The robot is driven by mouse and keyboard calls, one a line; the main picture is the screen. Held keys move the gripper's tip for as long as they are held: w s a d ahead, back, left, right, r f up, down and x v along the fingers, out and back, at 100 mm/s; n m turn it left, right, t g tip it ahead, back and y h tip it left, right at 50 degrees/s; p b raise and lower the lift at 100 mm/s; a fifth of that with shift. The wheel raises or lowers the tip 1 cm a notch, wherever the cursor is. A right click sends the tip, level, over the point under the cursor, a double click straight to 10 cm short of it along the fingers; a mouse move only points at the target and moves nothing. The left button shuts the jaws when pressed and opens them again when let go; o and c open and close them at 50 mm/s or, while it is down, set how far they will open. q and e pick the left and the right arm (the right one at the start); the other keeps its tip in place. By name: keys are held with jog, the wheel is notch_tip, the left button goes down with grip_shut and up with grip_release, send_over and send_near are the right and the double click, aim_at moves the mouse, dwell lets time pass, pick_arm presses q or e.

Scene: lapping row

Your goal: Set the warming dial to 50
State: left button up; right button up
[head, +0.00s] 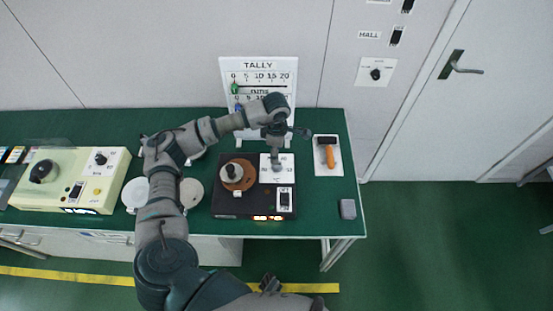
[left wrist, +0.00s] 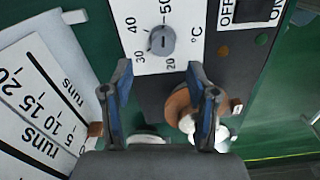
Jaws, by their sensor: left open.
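The warming dial is a round grey knob (left wrist: 161,40) on a white panel (left wrist: 183,15) marked 20, 30, 40, 50 and °C. A short dark line shows on the knob; I cannot tell which number it points to. My left gripper (left wrist: 159,68) is open and empty, its two fingers apart, with the knob beyond the tips and between them in the picture. In the head view my left gripper (head: 276,158) hangs over the white panel (head: 287,161) and partly hides the dial. A dark part, perhaps my right gripper (head: 270,284), shows at the bottom edge; its jaws are unclear.
The black unit (head: 228,206) also carries a brown disc (head: 245,178) with a pale weight and an OFF/ON switch (head: 285,199). A TALLY board (head: 259,72) stands behind. An orange-handled tool (head: 330,156) and grey block (head: 348,209) lie right; a cream machine (head: 70,178) stands left.

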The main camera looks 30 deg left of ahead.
pick_arm(q)
notch_tip(320, 180, up, 5)
dwell(0.7)
